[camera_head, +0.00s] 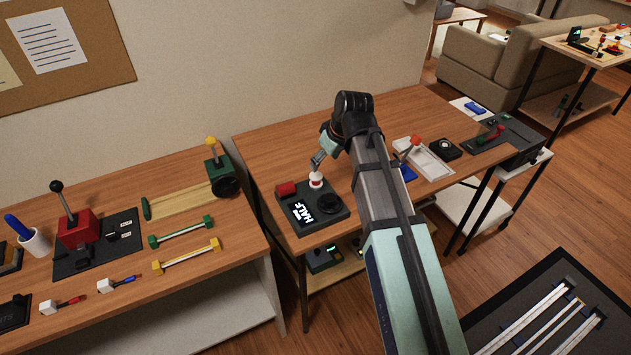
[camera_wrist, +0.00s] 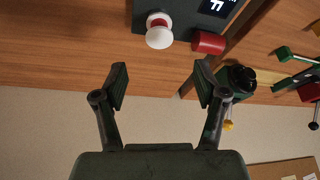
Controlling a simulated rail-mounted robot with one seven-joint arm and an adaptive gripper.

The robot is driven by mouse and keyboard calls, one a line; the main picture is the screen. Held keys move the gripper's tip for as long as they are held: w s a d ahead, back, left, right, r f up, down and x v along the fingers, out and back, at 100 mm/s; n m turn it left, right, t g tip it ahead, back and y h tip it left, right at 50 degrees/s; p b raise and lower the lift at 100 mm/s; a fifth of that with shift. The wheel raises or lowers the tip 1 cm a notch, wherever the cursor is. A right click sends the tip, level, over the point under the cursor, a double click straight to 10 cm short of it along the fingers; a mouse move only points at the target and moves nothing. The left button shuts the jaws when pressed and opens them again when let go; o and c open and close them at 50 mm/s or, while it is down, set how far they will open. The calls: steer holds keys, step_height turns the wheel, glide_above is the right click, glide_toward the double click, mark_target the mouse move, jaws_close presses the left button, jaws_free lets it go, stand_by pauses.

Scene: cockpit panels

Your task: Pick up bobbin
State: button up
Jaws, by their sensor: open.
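A small white piece with a red band (camera_head: 316,180), spool-like and probably the bobbin, stands upright on a dark device base marked HALF (camera_head: 310,223). In the wrist view its round white top (camera_wrist: 159,38) shows above the space between the fingertips, with red behind it. My gripper (camera_head: 317,163) is just above and behind it in the head view. In the wrist view my gripper (camera_wrist: 161,80) is open with nothing between the fingers. The fingers look apart from the white piece.
A white tray (camera_head: 424,160) lies right of my arm. The left table holds levers and handles. Bare wood lies behind the base.

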mark_target(317, 176)
steer(key=shift+p+x, duration=1.35)
steer(key=shift+x, duration=4.55)
steer(key=shift+d, duration=0.1)
steer(key=c, duration=1.3)
